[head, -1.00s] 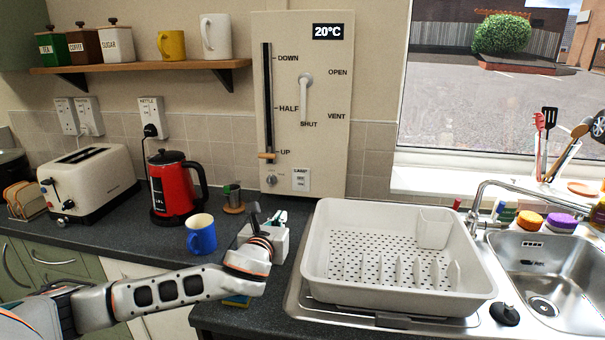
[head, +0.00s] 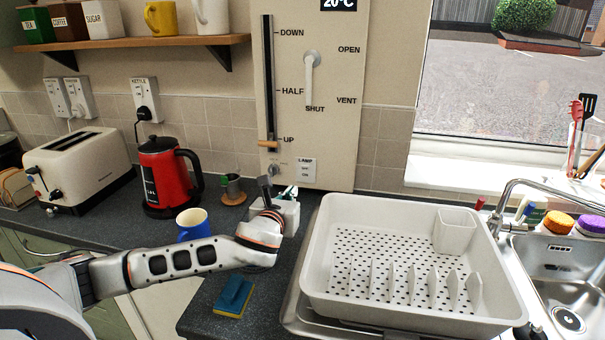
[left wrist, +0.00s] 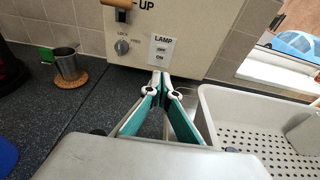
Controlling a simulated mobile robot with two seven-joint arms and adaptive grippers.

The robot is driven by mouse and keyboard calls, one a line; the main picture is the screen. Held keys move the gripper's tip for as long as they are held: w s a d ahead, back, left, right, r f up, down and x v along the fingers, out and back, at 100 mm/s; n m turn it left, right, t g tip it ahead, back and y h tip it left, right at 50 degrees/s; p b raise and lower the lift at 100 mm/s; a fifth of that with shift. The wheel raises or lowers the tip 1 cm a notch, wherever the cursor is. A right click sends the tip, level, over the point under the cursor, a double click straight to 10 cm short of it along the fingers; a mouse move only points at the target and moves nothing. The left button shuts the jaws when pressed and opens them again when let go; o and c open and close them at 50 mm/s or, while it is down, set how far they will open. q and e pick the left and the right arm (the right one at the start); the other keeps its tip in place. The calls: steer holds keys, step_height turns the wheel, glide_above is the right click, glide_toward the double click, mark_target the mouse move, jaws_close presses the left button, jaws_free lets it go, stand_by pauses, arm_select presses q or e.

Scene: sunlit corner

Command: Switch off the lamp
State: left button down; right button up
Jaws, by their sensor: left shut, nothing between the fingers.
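The lamp switch (head: 305,169) is a small white plate labelled LAMP at the bottom right of the cream wall panel (head: 340,140). In the left wrist view the switch (left wrist: 162,50) shows OFF above ON; I cannot tell which way it is set. My left gripper (head: 288,192) is in front of and below the switch, pointing towards the wall. In the left wrist view its teal-padded fingers (left wrist: 163,76) are shut and empty, their tips just under the plate in the picture. I cannot tell whether they touch the panel. The lamp is not in view.
A lock knob (left wrist: 122,46) is left of the switch. A metal cup (head: 232,188), blue mug (head: 193,224) and red kettle (head: 163,177) stand left of the gripper. A white dish rack (head: 400,325) is at right. A sponge (head: 233,296) lies in front.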

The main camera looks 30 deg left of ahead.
arm_select(q)
glide_toward(305, 170)
steer(key=x, duration=0.4)
steer(key=shift+w+a+f, duration=0.2)
steer(key=shift+w, duration=0.15)
steer(key=shift+x, duration=0.8)
steer(key=shift+r, duration=0.15)
steer(key=shift+w, duration=0.1)
